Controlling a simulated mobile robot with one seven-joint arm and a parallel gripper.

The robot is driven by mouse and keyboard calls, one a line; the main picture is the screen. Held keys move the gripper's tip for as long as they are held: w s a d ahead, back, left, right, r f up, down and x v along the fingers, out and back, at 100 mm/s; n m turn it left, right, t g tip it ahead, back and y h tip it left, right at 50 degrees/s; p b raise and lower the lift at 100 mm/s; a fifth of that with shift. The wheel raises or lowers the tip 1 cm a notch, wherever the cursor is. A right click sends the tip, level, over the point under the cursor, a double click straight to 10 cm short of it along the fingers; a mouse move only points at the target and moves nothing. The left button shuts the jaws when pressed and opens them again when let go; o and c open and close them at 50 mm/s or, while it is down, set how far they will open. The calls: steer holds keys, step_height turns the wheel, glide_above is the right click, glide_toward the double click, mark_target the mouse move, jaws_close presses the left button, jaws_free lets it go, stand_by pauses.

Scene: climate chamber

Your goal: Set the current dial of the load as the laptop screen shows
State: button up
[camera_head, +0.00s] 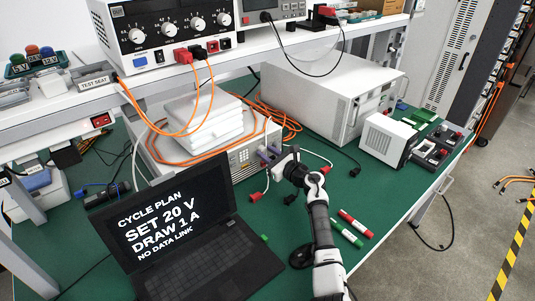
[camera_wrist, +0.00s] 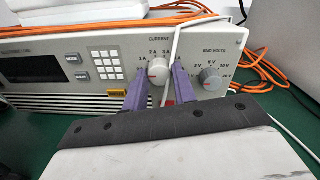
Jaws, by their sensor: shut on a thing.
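The laptop (camera_head: 175,225) stands open at the front left; its screen reads "CYCLE PLAN, SET 20 V, DRAW 1 A, NO DATA LINK". The load (camera_head: 243,160) is a light box behind it, with a keypad and dark display in the wrist view. Its current dial (camera_wrist: 157,71), a grey knob with a pale, red-marked face, sits under the label CURRENT, with 1 A at left and 2 A on top. My gripper (camera_wrist: 159,84) has its purple fingers shut on either side of this dial. The exact pointer setting is hard to read. In the head view my gripper (camera_head: 270,155) covers the dial.
An END VOLTS dial (camera_wrist: 210,77) sits close to the right finger. A white cable (camera_wrist: 174,45) hangs across the panel beside the current dial. White boxes (camera_head: 200,120) and orange cables lie on the load. Red and green markers (camera_head: 355,222) lie on the green bench.

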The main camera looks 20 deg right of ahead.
steer(key=m, duration=0.3)
steer(key=shift+m, duration=0.4)
steer(key=shift+m+p, duration=0.35)
steer(key=shift+m, duration=1.25)
steer(key=shift+f, duration=0.1)
steer(key=o, duration=1)
steer(key=b+v, duration=0.2)
steer(key=v, duration=1.2)
steer(key=shift+f+b, duration=0.2)
steer(key=shift+b, duration=0.15)
